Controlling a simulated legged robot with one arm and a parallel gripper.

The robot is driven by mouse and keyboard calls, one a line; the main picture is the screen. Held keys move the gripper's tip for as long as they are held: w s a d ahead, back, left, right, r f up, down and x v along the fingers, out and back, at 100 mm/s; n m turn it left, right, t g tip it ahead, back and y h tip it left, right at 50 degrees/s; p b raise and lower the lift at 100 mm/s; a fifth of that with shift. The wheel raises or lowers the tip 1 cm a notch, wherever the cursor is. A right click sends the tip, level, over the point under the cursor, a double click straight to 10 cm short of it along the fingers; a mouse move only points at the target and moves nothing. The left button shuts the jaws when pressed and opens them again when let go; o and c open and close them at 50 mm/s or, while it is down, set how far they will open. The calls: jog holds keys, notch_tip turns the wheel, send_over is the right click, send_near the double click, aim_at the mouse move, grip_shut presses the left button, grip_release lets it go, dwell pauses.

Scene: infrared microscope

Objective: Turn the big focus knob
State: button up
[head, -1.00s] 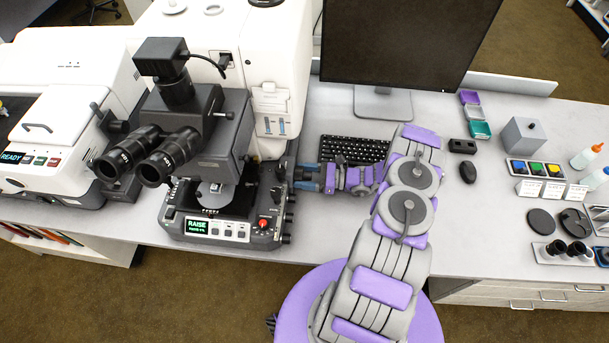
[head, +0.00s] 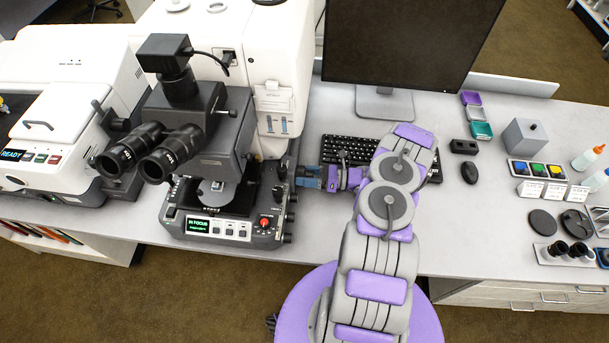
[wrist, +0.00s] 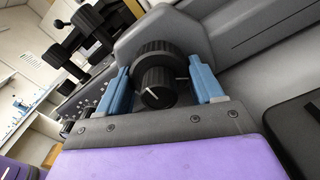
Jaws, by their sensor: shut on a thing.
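The big focus knob (wrist: 153,52) is a dark ribbed wheel on the microscope's side, with a smaller knob (wrist: 157,88) bearing a white line in front of it. My gripper (wrist: 157,68) has one blue finger on each side of the big knob and is shut on it. In the head view my gripper (head: 301,176) reaches the right side of the microscope base (head: 225,243); the knob is hard to make out there. The microscope's small display (head: 197,225) reads "IN FOCUS" in green.
A keyboard (head: 345,149) lies just behind my arm, and a monitor (head: 390,45) stands behind it.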

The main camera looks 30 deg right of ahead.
jog(key=shift+s+d+f, duration=0.1)
jog(key=shift+f, duration=0.1)
jog(key=shift+c, duration=0.2)
jog(key=o, duration=0.9)
jog(key=shift+d, duration=0.2)
jog(key=shift+o, duration=0.7)
jog(key=shift+a+r, duration=0.1)
jog(key=shift+a, duration=0.05)
jog(key=p+v, duration=0.2)
jog(key=v, duration=1.5)
jog(key=shift+s+d, duration=0.1)
jog(key=shift+d, duration=0.15)
